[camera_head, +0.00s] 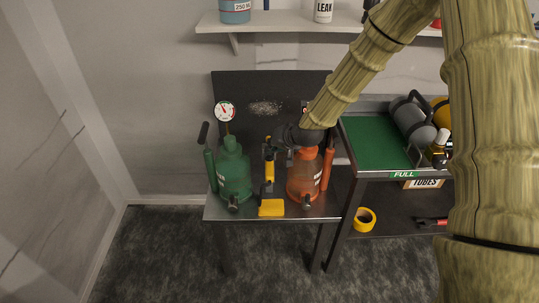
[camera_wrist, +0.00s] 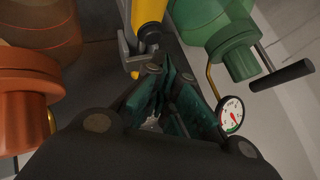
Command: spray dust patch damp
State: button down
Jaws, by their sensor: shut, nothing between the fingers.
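The dust patch (camera_head: 266,107) is a pale speckled smear on the dark upright backboard (camera_head: 235,95) behind the bench. A green bottle (camera_head: 234,175) stands at the left of the bench, and an orange bottle (camera_head: 303,182) stands at the right. My gripper (camera_head: 290,136) is above and beside the top of the orange bottle. In the wrist view its dark fingers (camera_wrist: 172,88) are together and empty. The orange bottle (camera_wrist: 25,98) is at the left there, and the green bottle (camera_wrist: 225,30) at upper right. The exact gap to the bottles is unclear.
A yellow and black tool (camera_head: 269,168) stands between the bottles, behind a yellow block (camera_head: 271,208). A round gauge (camera_head: 225,111) rises by the green bottle. A green-topped cart (camera_head: 375,145) adjoins at right. A shelf (camera_head: 275,22) hangs above.

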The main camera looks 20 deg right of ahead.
aim_at(272, 158)
jog(key=shift+r, duration=0.2)
notch_tip(272, 158, up, 6)
jog(key=p, duration=0.4)
dwell(0.5)
jog(key=shift+f, duration=0.1)
dwell(0.6)
